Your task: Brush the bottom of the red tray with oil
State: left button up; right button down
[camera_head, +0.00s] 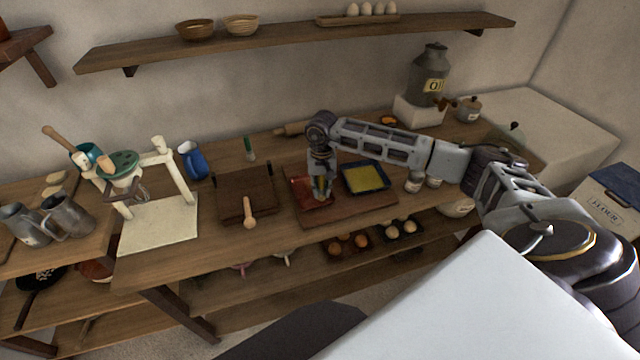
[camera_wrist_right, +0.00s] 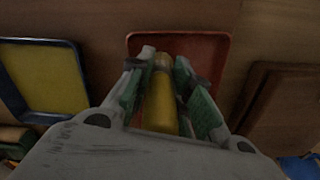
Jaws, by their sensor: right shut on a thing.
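The red tray (camera_head: 304,192) lies on a wooden board (camera_head: 352,213) on the counter, left of a dark blue tray with a yellow bottom (camera_head: 366,178). My right gripper (camera_head: 321,186) points down over the red tray. In the right wrist view it is shut on a yellow-handled tool (camera_wrist_right: 161,103), likely the brush; its lower end is over the red tray (camera_wrist_right: 205,50). The gripper and tool hide part of the tray, and I cannot tell whether the tip touches the bottom. My left gripper is not in view.
A brown wooden box (camera_head: 245,190) with a wooden spoon (camera_head: 249,213) stands left of the board. A rolling pin (camera_head: 293,129) lies behind.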

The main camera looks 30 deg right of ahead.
dwell(0.4)
jog(key=shift+s+f+b, duration=0.1)
jog(key=shift+b, duration=0.25)
jog(key=shift+w, duration=0.3)
jog(key=shift+w+d+b, duration=0.2)
jog(key=shift+w+b, duration=0.35)
jog(key=shift+w, duration=0.3)
jog(key=shift+w+d+b, duration=0.2)
jog(key=shift+w+b, duration=0.35)
jog(key=shift+w, duration=0.25)
jog(key=shift+w+d+b, duration=0.2)
jog(key=shift+w+b, duration=0.35)
jog(key=shift+w, duration=0.4)
jog(key=shift+w+d+b, duration=0.2)
jog(key=shift+w+b, duration=0.35)
jog(key=shift+w, duration=0.35)
